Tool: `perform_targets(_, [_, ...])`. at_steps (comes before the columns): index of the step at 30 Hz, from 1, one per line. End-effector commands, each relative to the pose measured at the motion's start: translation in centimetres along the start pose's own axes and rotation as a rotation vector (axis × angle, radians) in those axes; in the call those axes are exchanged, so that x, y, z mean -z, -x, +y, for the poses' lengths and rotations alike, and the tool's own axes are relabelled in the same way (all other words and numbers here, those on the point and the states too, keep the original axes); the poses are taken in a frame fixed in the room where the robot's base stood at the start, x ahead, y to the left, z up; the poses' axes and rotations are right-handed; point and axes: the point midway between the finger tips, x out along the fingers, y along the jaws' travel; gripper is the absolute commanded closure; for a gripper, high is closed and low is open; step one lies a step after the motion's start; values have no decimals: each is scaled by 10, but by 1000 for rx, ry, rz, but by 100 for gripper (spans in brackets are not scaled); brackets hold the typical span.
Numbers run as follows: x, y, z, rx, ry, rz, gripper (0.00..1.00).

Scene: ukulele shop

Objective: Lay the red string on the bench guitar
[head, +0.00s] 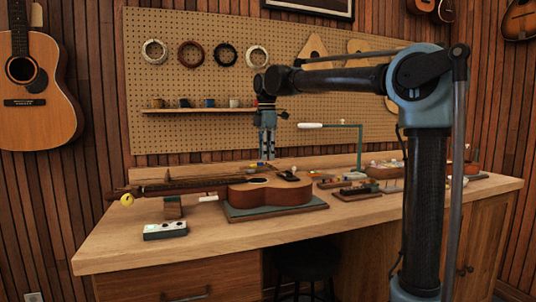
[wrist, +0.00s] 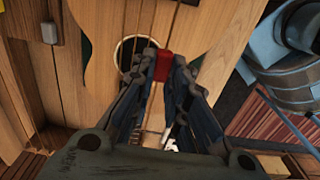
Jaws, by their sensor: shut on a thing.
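The bench guitar (head: 270,192) lies flat on a dark mat, its neck pointing left. In the wrist view its wooden top and round sound hole (wrist: 128,52) show below my gripper. My gripper (head: 267,158) points down just above the guitar body. In the wrist view my gripper (wrist: 162,70) is shut on a small red piece (wrist: 163,66), which I take to be the red string. It appears over the edge of the sound hole. The rest of the string is not visible, and I cannot tell whether it touches the guitar.
Several coiled rings, including a black one (head: 224,54), hang on the pegboard (head: 290,90) above a small shelf (head: 200,110) with cups. Small parts and a green stand (head: 360,145) crowd the right side.

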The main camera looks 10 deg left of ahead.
Motion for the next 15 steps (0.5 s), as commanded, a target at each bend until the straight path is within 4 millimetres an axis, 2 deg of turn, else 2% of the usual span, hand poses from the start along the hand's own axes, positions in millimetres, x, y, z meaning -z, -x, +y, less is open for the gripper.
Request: perform_targets(15, [0,-37,0,0,0,0,97])
